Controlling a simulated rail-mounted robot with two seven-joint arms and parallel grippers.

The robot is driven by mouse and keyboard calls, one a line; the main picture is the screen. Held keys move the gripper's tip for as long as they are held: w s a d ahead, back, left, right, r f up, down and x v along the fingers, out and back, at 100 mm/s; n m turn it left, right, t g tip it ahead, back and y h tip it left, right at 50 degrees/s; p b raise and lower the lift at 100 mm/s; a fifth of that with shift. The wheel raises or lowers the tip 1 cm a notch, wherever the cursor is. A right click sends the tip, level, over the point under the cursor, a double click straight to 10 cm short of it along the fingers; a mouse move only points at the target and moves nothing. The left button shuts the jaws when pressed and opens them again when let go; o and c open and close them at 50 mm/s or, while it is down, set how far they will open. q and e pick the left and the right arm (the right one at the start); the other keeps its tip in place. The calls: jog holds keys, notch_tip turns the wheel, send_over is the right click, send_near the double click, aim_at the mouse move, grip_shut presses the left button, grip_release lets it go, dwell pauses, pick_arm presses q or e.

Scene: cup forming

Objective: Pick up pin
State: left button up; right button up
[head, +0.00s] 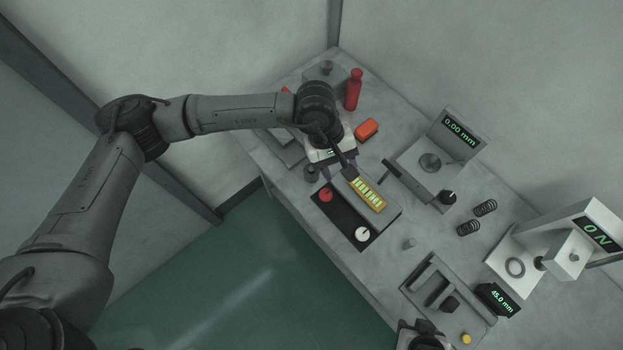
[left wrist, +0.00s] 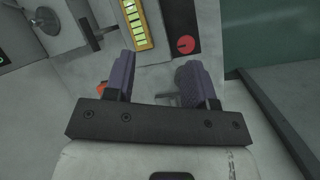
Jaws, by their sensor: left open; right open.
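My left gripper (head: 338,168) is over the bench, behind the black control panel, seen mostly from above. In the left wrist view its two purple fingers (left wrist: 158,65) stand apart. A small grey piece (left wrist: 168,98) shows low between them, partly hidden; I cannot tell whether it is the pin. Neither is clearly the pin.
A red bottle (head: 354,90) and an orange block (head: 366,130) stand behind. A gauge (head: 430,162), two springs (head: 477,218) and a white press (head: 560,250) are to the right.

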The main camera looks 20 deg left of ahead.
pick_arm(q)
jog(key=w+a+f+m+t+y+b, duration=0.15)
jog(key=w+a+y, duration=0.3)
jog(key=a, duration=0.45)
send_over(311, 169)
jog(key=shift+n, duration=0.25)
notch_tip(311, 169, down, 7)
jog(key=shift+a+f+b, duration=0.1)
jog(key=shift+f+b, duration=0.1)
jog(key=shift+b, duration=0.15)
jog(key=shift+f, duration=0.95)
jog(key=shift+w+f, duration=0.1)
jog(key=shift+f, duration=2.15)
grip_shut()
pick_arm(e)
notch_tip(311, 169, down, 4)
jog(key=shift+a+r, duration=0.15)
jog(key=shift+r, duration=0.05)
